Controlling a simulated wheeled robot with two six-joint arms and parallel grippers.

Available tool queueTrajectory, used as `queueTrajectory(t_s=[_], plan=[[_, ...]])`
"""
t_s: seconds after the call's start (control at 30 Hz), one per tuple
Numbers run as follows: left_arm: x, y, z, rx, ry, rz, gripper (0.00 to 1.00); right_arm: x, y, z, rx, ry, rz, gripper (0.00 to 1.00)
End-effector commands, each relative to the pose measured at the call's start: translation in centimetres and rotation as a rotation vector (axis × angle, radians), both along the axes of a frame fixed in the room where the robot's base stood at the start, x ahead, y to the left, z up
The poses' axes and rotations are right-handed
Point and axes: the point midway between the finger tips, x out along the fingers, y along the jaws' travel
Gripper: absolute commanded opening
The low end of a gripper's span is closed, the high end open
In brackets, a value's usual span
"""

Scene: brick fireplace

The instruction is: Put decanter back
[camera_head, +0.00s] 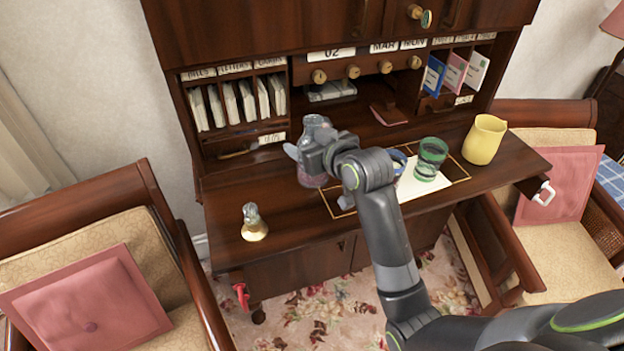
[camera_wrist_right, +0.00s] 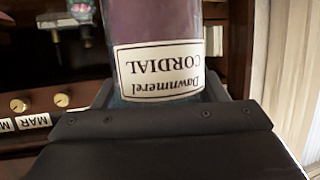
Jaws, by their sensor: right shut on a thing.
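The decanter (camera_head: 311,181) is a clear glass bottle with pinkish-purple liquid. My right gripper (camera_head: 306,155) is shut around it over the left-middle part of the desk. In the right wrist view the decanter (camera_wrist_right: 150,28) stands between the fingers (camera_wrist_right: 160,95), its white label reading "Dawnmerel CORDIAL" upside down. Its base is partly hidden, so I cannot tell whether it touches the desk. A small glass piece with a golden base (camera_head: 253,224) stands on the desk's left front, apart from the gripper. My left gripper is not in view.
The dark wooden desk (camera_head: 285,232) has letter slots (camera_head: 235,105) at back left and coloured booklets (camera_head: 455,72) at back right. Chairs (camera_head: 140,205) flank the desk.

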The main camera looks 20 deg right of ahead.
Motion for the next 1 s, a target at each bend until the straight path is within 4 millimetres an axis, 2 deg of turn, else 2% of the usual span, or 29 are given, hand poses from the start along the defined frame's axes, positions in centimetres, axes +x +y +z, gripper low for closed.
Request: queueTrajectory(t_s=[0.1, 0.3, 0.53, 0.97, 1.0], plan=[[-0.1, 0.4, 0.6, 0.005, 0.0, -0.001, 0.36, 0.0, 0.0, -1.8, 0.001, 0.0, -0.002, 0.2], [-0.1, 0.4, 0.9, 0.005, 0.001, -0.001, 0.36, 0.0, 0.0, -3.5, 0.001, -0.004, -0.003, 0.2], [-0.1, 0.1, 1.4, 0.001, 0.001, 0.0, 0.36, 0.0, -0.1, -6.4, 0.0, -0.002, -0.003, 0.2], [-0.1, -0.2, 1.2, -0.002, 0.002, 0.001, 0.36, 0.0, -0.1, -7.2, 0.0, -0.006, -0.004, 0.2], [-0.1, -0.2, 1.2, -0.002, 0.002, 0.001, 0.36, 0.0, -0.1, -7.4, -0.001, 0.0, -0.004, 0.68]])
